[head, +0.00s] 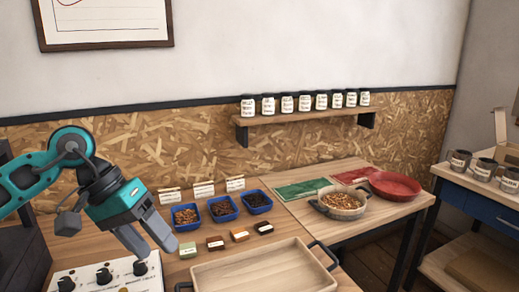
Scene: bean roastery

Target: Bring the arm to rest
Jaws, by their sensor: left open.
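My left arm (22,183) comes in from the left, teal and dark grey. Its left gripper (156,250) is open and points down and to the right, with nothing visible between its fingers. It hangs above the table's left part, close to the panel with knobs and left of the small blocks. My right gripper is not in view.
A white knob panel (112,279) lies below the gripper. Blue trays of beans (223,217), small blocks (239,239) and a wooden tray (262,272) stand to its right. Farther right are a bean pan (342,214) and a red bowl (394,187). A jar shelf (300,117) hangs behind.

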